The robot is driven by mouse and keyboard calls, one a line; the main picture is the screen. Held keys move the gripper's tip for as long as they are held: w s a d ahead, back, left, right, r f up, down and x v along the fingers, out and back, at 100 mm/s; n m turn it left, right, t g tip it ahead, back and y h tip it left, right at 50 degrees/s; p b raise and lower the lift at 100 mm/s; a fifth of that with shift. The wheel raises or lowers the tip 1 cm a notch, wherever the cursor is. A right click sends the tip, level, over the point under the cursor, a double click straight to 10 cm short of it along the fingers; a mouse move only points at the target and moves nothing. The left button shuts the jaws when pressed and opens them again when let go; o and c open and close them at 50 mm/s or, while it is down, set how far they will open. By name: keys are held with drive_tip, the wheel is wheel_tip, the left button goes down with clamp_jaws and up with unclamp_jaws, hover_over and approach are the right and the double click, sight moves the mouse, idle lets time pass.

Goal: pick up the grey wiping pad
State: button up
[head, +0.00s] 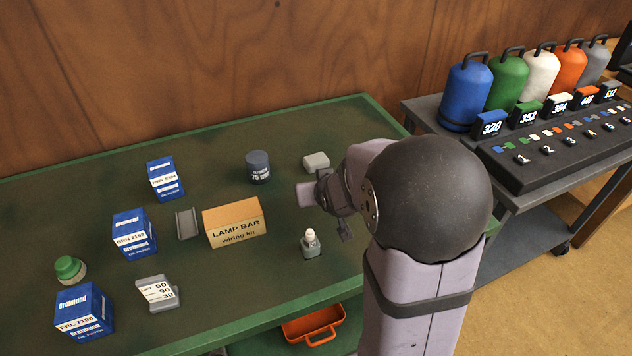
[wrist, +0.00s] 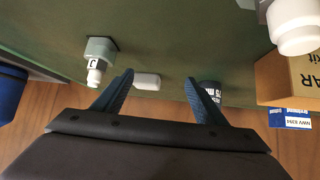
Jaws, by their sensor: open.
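The grey wiping pad (head: 316,162) is a small pale grey block lying on the green bench near its back edge. In the head view it is just beyond my gripper (head: 326,198). In the wrist view the pad (wrist: 147,81) shows between the two dark fingers of my gripper (wrist: 159,78), nearer the left finger and some way past the tips. The fingers are apart with nothing between them. My arm hides part of the bench's right side in the head view.
A dark can (head: 258,167) stands left of the pad. The wooden wall (head: 200,60) rises behind.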

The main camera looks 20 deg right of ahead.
sight(317, 162)
drive_tip(key=w+d+t, duration=0.1)
drive_tip(key=w+b, duration=0.1)
drive_tip(key=w+d+t+b, duration=0.1)
drive_tip(key=w, duration=0.1)
drive_tip(key=shift+d+f+t+h, duration=0.3)
drive_tip(key=shift+d, duration=0.05)
drive_tip(key=shift+w+d+r+b, duration=0.25)
drive_tip(key=shift+w+b, duration=0.1)
drive_tip(key=shift+b, duration=0.05)
drive_tip(key=shift+r+p+x, duration=0.15)
drive_tip(key=shift+p+x, duration=0.05)
drive_tip(key=shift+x, duration=1.6)
drive_tip(key=shift+r+p+x, duration=0.15)
drive_tip(key=shift+r+x, duration=0.05)
drive_tip(key=shift+x, duration=1.65)
drive_tip(key=shift+w, duration=0.2)
drive_tip(key=c, duration=0.8)
